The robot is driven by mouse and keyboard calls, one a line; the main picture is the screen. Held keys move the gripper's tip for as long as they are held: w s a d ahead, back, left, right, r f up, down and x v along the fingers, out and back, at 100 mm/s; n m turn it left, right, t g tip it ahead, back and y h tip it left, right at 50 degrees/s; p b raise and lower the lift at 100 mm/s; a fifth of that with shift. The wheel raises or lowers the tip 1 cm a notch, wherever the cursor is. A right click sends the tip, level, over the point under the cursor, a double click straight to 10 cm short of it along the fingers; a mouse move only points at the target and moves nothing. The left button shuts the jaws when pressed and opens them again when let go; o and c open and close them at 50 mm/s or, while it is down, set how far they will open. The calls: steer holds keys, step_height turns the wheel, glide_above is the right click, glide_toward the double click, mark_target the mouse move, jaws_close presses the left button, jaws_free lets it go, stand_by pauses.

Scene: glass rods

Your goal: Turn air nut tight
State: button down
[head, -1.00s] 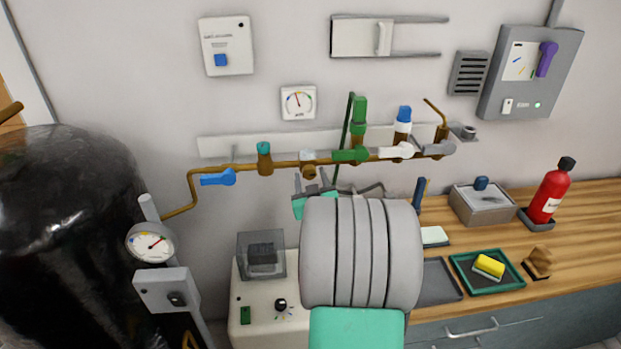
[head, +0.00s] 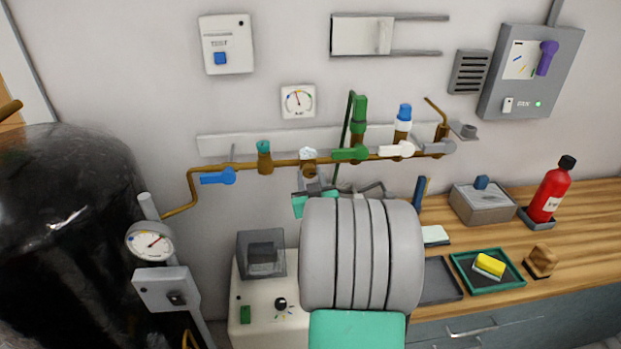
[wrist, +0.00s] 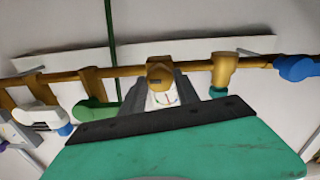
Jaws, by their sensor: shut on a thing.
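The brass nut (head: 309,171) sits on the brass pipe (head: 285,165) below a whitish lumpy patch (head: 308,154). In the wrist view the nut (wrist: 160,72) shows at the middle of the pipe, between the two grey fingertips. My gripper (wrist: 160,82) is shut on the nut. In the head view my gripper (head: 312,186) reaches up to the pipe from below, with my grey and teal arm partly hiding it. The nut's lower part and how tight it is cannot be made out.
A blue lever valve (head: 218,177) is left of the nut; green (head: 351,153) and white (head: 397,150) lever valves are to the right. A round gauge (head: 298,101) hangs above. A dark tank (head: 65,220) stands left, a wooden counter (head: 480,220) right.

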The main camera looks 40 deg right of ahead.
steer(key=m+b, duration=0.3)
steer(key=m, duration=0.2)
steer(key=shift+f+b, duration=0.15)
steer(key=shift+b, duration=0.2)
steer(key=m+b, duration=0.3)
steer(key=m, duration=0.2)
steer(key=shift+m, duration=0.4)
steer(key=c, duration=0.9)
jaws_free()
steer(key=shift+s, duration=0.1)
steer(key=b+v, duration=0.1)
steer(key=v, duration=0.6)
steer(key=shift+s+a, duration=0.25)
